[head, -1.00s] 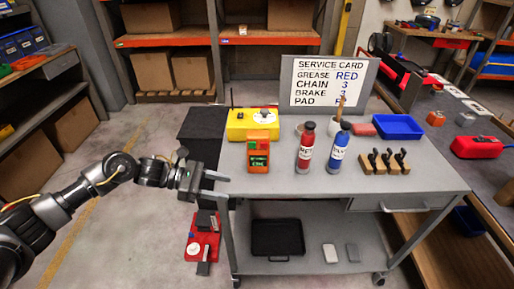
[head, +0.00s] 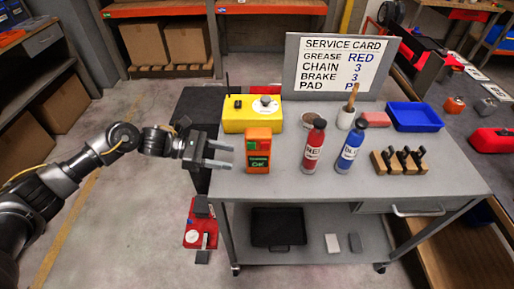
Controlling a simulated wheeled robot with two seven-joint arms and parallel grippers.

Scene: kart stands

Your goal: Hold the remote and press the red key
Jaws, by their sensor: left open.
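An orange handheld device (head: 258,158) stands upright near the left front of the grey cart top. It has a dark screen with green text, and small green and reddish keys above it that are hard to make out. I take it as the remote, though the frame does not prove this. My left gripper (head: 231,155) is open and empty, just left of the device at about its height in the picture. Its two fingers point right toward the device, with a small gap between. My right gripper is not in view.
A yellow box (head: 238,116) with a knob and antenna stands behind the device. A red bottle (head: 313,150) and a blue bottle (head: 351,150) stand to its right. A service card (head: 335,66) stands behind. The cart top (head: 290,185) is clear in front.

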